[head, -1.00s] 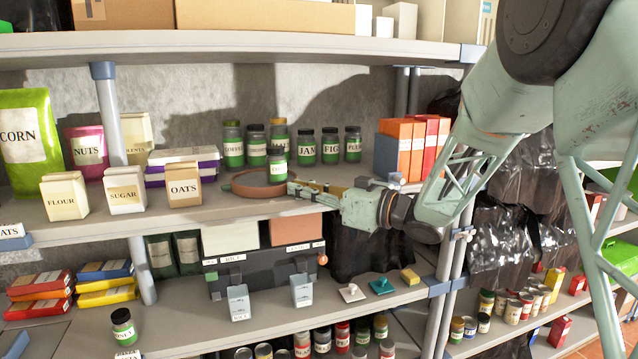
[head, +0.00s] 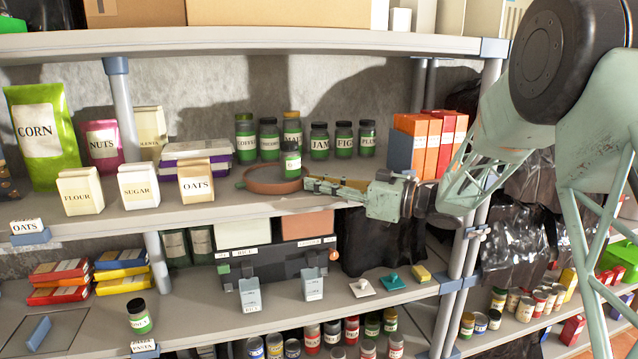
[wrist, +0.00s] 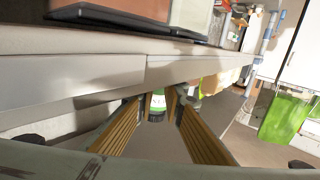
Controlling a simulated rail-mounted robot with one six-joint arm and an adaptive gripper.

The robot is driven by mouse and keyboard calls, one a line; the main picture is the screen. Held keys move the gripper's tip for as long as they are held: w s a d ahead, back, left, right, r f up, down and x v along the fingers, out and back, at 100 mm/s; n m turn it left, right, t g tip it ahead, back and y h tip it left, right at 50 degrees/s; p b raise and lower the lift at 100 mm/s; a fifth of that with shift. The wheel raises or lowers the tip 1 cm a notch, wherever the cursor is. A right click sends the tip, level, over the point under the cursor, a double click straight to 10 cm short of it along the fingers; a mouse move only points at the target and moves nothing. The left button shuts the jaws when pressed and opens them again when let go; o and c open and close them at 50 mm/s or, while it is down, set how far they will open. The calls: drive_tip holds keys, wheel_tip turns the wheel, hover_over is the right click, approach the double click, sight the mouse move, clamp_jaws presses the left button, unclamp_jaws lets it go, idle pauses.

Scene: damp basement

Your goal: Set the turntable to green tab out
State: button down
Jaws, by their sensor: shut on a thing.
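The turntable (head: 252,186) is a low round brown tray on the middle shelf. A green-labelled jar with a dark lid (head: 292,164) stands upright at its right front part, and also shows between and beyond my fingertips in the wrist view (wrist: 157,104). My gripper (head: 312,184) reaches in from the right, low at the turntable's right front edge. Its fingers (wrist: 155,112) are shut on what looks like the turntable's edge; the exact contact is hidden.
Jars (head: 319,142) stand behind the turntable. An oats box (head: 196,182) is close on its left, and orange and red boxes (head: 425,140) stand at right behind my gripper. The upper shelf (head: 240,42) overhangs. A black box unit (head: 270,265) is below.

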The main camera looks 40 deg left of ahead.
drive_tip(key=c, duration=2.7)
unclamp_jaws()
drive_tip(key=shift+s+a, duration=0.1)
drive_tip(key=shift+v, duration=6.05)
